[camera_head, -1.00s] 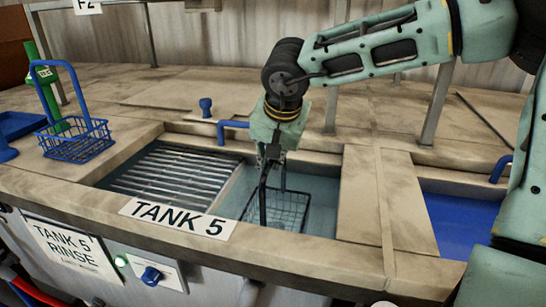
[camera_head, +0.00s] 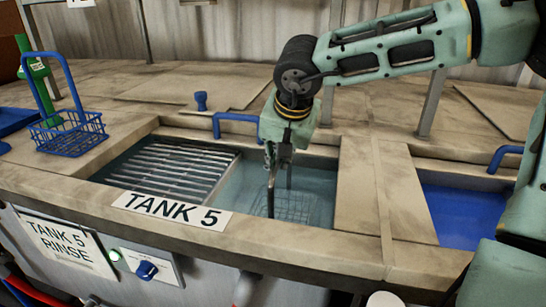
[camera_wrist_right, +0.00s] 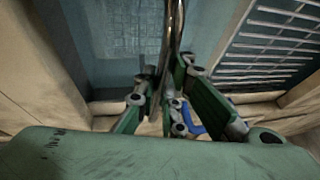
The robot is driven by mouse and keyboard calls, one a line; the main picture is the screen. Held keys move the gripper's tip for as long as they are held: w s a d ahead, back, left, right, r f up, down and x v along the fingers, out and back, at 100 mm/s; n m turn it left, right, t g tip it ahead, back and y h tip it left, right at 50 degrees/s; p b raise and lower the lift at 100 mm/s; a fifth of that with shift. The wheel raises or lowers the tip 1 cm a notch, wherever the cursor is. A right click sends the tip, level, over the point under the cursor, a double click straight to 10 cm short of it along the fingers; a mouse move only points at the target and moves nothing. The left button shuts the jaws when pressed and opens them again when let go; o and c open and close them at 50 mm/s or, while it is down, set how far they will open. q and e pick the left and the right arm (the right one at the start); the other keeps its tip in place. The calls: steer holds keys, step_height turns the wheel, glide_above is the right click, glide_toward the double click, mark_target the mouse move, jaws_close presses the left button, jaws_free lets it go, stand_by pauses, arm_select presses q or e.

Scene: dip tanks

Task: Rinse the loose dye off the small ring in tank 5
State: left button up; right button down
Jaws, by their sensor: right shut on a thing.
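Tank 5 (camera_head: 325,218) is a sunken basin of pale blue-grey water behind the sign TANK 5 (camera_head: 172,211). My right gripper (camera_head: 278,160) is shut on the tall handle (camera_head: 271,192) of a dark wire basket (camera_head: 296,206), just over the tank. The basket looks pale and blurred under the water. In the right wrist view the handle (camera_wrist_right: 177,25) runs up from the fingers (camera_wrist_right: 170,92), with the faint basket mesh (camera_wrist_right: 135,42) beyond. I cannot make out the small ring in either view. My left gripper is not in view.
A slatted metal rack (camera_head: 170,170) adjoins the water on the left. A blue wire basket (camera_head: 70,140) stands on the left deck. A blue pipe (camera_head: 237,117) is at the back edge. Another tank of deep blue liquid (camera_head: 462,212) lies at the right, past a bare wooden strip.

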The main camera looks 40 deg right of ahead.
steer(key=shift+w+a+r, duration=0.1)
steer(key=shift+w+a, duration=0.7)
steer(key=shift+w, duration=0.2)
stand_by(0.4)
steer(key=shift+s+d+b, duration=0.3)
steer(key=shift+s+d, duration=0.5)
steer(key=shift+s, duration=0.15)
steer(key=shift+w+a, duration=0.8)
steer(key=shift+w, duration=0.2)
steer(key=shift+r, duration=0.1)
